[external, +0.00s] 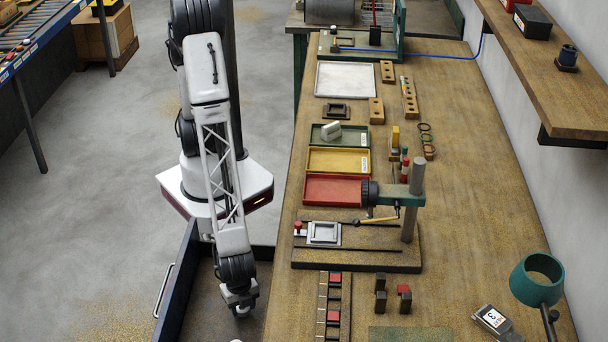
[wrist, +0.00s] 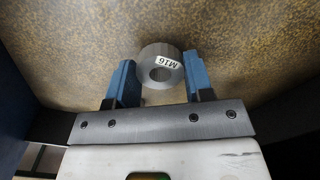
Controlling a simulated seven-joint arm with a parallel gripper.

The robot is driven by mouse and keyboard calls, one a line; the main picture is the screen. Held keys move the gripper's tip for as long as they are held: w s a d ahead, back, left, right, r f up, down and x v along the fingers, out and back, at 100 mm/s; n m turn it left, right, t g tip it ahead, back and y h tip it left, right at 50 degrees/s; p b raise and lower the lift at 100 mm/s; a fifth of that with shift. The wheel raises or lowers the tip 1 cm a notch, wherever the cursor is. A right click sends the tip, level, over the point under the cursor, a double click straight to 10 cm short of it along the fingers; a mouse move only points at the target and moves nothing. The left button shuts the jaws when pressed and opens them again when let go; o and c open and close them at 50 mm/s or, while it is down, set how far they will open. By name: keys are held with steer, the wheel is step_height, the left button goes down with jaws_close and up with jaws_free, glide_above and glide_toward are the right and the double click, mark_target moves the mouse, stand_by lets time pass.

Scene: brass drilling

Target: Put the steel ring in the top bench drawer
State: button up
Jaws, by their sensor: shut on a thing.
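The steel ring (wrist: 174,56) is a thick grey ring with an "M16" label, seen in the wrist view between my gripper's blue fingers. My gripper (wrist: 160,80) is shut on it. In the external view my gripper (external: 240,303) points down over the open bench drawer (external: 172,290), at the bench's near left side. The drawer has a dark blue front with a pale handle. The ring cannot be made out in the external view. Below the ring, the wrist view shows a brown speckled surface with dark walls at both sides.
The bench top (external: 470,210) is right of the drawer. Near its left edge stand a drill stand (external: 411,215) on a dark base and a slotted strip with red blocks (external: 334,300). Green, yellow and red trays (external: 335,190) lie farther back. Open floor lies left of the drawer.

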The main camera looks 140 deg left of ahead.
steer(key=shift+f, duration=0.75)
steer(key=shift+f, duration=0.1)
steer(key=o, duration=1)
step_height(320, 180, up, 12)
steer(key=shift+r, duration=0.1)
stand_by(0.4)
steer(key=shift+r, duration=0.1)
